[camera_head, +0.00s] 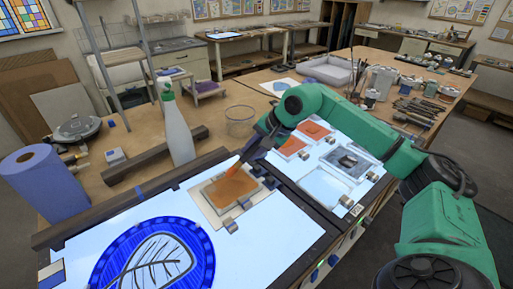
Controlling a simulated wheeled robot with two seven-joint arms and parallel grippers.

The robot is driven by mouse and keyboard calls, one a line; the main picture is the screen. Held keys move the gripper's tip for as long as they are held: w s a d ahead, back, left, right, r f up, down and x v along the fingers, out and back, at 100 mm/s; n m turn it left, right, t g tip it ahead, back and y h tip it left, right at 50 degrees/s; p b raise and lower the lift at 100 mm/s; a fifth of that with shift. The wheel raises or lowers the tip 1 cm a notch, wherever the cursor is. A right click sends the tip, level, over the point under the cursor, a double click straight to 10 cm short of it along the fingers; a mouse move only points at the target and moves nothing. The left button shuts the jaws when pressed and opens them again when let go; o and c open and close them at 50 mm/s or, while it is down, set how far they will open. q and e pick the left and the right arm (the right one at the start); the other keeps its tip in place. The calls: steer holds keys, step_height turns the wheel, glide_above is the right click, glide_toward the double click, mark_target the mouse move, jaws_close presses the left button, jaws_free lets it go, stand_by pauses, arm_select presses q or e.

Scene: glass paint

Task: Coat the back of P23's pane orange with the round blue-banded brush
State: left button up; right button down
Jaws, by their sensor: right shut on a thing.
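My right gripper (259,147) is shut on a thin brush (238,166), which slants down and left. The brush's tip is at the far edge of an orange pane (230,190); I cannot tell whether it touches. The pane lies flat in a pale frame on the lit light table, with small blocks along its near and right edges. Its surface looks mostly orange. No label on it is readable, so I cannot confirm it is P23. The brush's band is too small and partly hidden to make out. My left gripper is not in view.
A round blue leaf panel (152,258) lies on the light table, front left. A spray bottle (177,128), a clear tub (239,121) and a blue paper roll (44,180) stand behind it. Several panes, including a reddish one (313,130), lie on the right panel (325,187), under my arm.

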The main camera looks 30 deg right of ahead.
steer(key=s+a, duration=0.1)
steer(key=a, duration=0.7)
steer(key=shift+a+p, duration=0.3)
steer(key=shift+a, duration=0.05)
steer(key=shift+s, duration=0.1)
step_height(320, 180, up, 5)
steer(key=p, duration=0.3)
stand_by(0.5)
